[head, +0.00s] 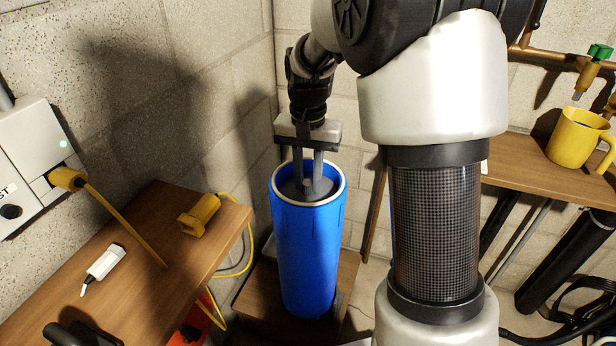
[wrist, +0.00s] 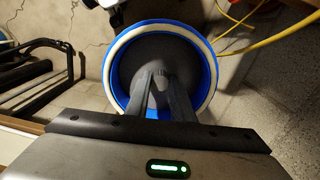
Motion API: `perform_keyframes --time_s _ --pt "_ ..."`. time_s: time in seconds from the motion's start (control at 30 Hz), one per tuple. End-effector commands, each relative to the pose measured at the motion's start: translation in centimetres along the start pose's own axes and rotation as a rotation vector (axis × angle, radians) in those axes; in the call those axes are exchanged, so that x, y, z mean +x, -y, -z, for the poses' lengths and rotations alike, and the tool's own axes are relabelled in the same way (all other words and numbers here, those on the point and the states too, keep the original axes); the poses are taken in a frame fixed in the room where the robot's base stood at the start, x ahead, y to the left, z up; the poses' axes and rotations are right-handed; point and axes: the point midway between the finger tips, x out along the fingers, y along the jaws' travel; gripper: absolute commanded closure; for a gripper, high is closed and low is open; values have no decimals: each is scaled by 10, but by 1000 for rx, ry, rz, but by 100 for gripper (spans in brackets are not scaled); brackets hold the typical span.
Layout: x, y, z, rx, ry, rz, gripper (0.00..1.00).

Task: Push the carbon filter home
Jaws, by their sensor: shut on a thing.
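A tall blue cylindrical housing (head: 307,255) with a pale rim stands upright on a low wooden surface in the head view. The dark grey carbon filter (head: 293,189) sits inside its mouth, its top a little below the rim. My gripper (head: 308,183) reaches down into the mouth from above, its fingers shut on a small grey knob at the filter's top centre. In the wrist view the blue housing (wrist: 212,91) rings the dark filter (wrist: 136,62), and my gripper's fingers (wrist: 157,75) meet over its middle. The filter's lower part is hidden inside the housing.
A wooden bench (head: 130,300) at left holds a yellow connector (head: 199,215) and a white pen-like tool (head: 105,262). A grey wall box (head: 28,165) has a yellow plug and cable. A yellow mug (head: 578,140) stands on a right-hand shelf. Yellow cable hangs beside the housing.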

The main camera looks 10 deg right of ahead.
Motion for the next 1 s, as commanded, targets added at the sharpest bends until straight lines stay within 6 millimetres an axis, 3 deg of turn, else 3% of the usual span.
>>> perform_keyframes --time_s 0.37,0.4,0.5,0.53,0.83,1.0 --pt "0 0 1 0 -4 2 100" --pt "0 0 1 0 -4 2 75" --pt "0 0 1 0 -3 1 58" --pt "0 0 1 0 -3 1 57" --pt "0 0 0 0 1 -1 57" --pt "-22 0 0 0 -2 1 57"
